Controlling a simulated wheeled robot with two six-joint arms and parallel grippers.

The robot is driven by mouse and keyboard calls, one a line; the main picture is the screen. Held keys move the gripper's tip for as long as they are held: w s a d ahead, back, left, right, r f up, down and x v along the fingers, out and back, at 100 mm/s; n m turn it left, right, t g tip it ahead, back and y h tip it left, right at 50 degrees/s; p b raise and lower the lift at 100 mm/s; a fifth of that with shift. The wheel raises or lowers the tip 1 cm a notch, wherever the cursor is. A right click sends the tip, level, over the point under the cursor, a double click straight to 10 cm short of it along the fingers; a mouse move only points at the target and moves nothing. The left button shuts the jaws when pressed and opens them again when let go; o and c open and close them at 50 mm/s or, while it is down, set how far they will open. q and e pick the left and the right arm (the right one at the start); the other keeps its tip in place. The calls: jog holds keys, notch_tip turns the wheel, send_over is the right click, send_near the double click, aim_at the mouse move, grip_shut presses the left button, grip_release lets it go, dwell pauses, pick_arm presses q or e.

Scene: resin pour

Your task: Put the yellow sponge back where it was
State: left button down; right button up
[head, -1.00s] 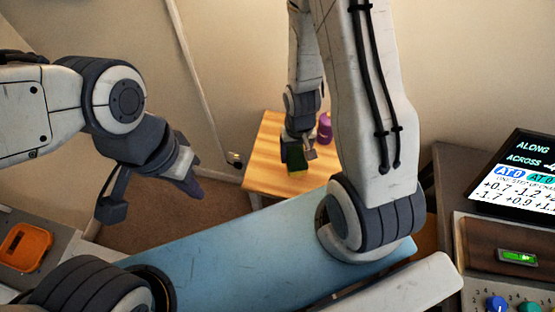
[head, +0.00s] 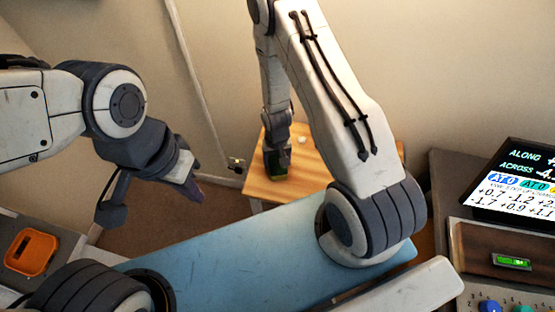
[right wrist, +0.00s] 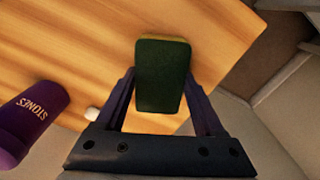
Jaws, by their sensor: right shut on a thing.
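The sponge (right wrist: 162,78) is in my right gripper (right wrist: 161,112). In the right wrist view its dark green face is toward the camera, with a thin yellow edge at the top. The gripper's two fingers are shut on its sides. In the head view the sponge (head: 277,177) is below my right gripper (head: 277,155), over the left part of the wooden table (head: 312,182). I cannot tell whether it touches the top. My left gripper (head: 150,202) is open and empty at the left, away from the table.
A purple cup marked STONES (right wrist: 32,122) and a small white object (right wrist: 92,114) are on the table, left of the sponge in the right wrist view. An orange tray (head: 31,252) is at far left in the head view. A display (head: 520,185) stands at right.

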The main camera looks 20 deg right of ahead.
jog(key=o, duration=1.2)
jog(key=shift+r, duration=0.1)
